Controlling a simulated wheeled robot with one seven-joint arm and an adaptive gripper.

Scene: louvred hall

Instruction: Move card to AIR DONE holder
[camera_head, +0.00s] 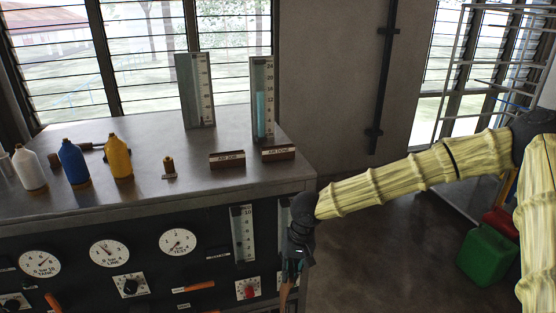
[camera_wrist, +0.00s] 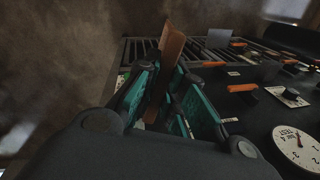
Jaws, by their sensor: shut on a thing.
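My gripper (camera_head: 293,268) hangs in front of the bench's right end, below the top. It is shut on a brown card (camera_head: 284,296), whose lower part shows below the fingers. In the wrist view the card (camera_wrist: 171,48) stands out between the teal fingers of my gripper (camera_wrist: 168,88). Two small brown holders with pale labels stand near the right end of the bench top, a left one (camera_head: 227,162) and a right one (camera_head: 278,156). Their lettering is too small to read surely, so I cannot tell which is AIR DONE. Both are above my gripper.
The metal bench top (camera_head: 190,185) has clear room in front of the holders. Upright gauges (camera_head: 262,98) stand behind them. White, blue and yellow bottles (camera_head: 117,158) stand at left. Dials and orange handles (camera_head: 195,287) line the dark panel. A green bin (camera_head: 486,256) stands at right.

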